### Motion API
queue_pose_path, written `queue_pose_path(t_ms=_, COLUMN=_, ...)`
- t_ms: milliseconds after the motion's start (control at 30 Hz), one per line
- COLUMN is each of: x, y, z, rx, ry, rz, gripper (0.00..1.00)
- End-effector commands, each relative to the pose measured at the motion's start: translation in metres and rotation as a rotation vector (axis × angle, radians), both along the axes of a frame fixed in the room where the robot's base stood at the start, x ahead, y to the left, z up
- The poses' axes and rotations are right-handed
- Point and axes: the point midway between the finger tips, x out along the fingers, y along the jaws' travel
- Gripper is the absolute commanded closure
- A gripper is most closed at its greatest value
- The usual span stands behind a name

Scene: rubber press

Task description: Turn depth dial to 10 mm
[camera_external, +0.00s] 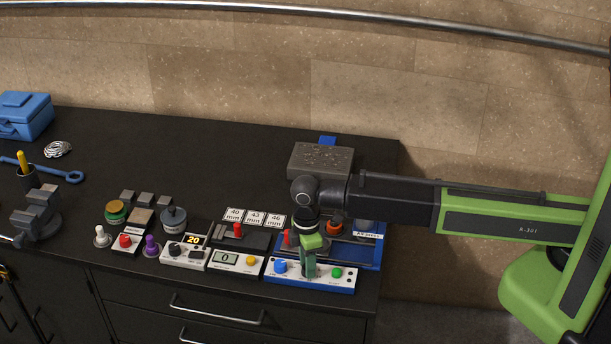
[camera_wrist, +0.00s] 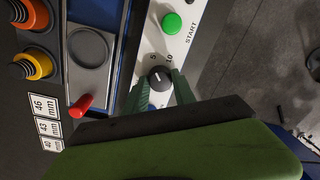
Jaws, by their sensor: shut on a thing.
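The depth dial (camera_wrist: 159,79) is a small black knob with a white mark, on a white panel (camera_wrist: 181,43). The numbers 5 and 10 are printed beside it. The mark seems to point closer to the 5, but it is small. My gripper (camera_wrist: 164,90) has its green fingers on either side of the dial and is shut on it. In the external view my gripper (camera_external: 309,270) points down at the front of the white and blue panel (camera_external: 316,282) and hides the dial.
A green START button (camera_wrist: 172,23) is close to the dial; a blue knob (camera_external: 280,267) is left of my gripper. Red-handled parts (camera_external: 238,230), a 20 display (camera_external: 193,240) and 40, 43, 46 mm cards (camera_external: 255,216) stand left. The dark bench behind is mostly clear.

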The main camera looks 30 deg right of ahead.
Motion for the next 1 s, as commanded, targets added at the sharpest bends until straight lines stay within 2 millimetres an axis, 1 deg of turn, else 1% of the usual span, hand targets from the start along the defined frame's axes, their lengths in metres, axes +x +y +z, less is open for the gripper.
queue_pose_path(t_ms=167, x=-0.0004, y=-0.0006, z=-0.0002, rx=0.000, ry=0.001, rz=-0.108, gripper=1.00)
queue_pose_path(t_ms=700, x=-0.0010, y=-0.0017, z=-0.0002, rx=0.000, ry=0.001, rz=-0.605, gripper=1.00)
queue_pose_path(t_ms=1000, x=-0.0013, y=-0.0018, z=-0.0003, rx=0.000, ry=0.001, rz=-0.830, gripper=1.00)
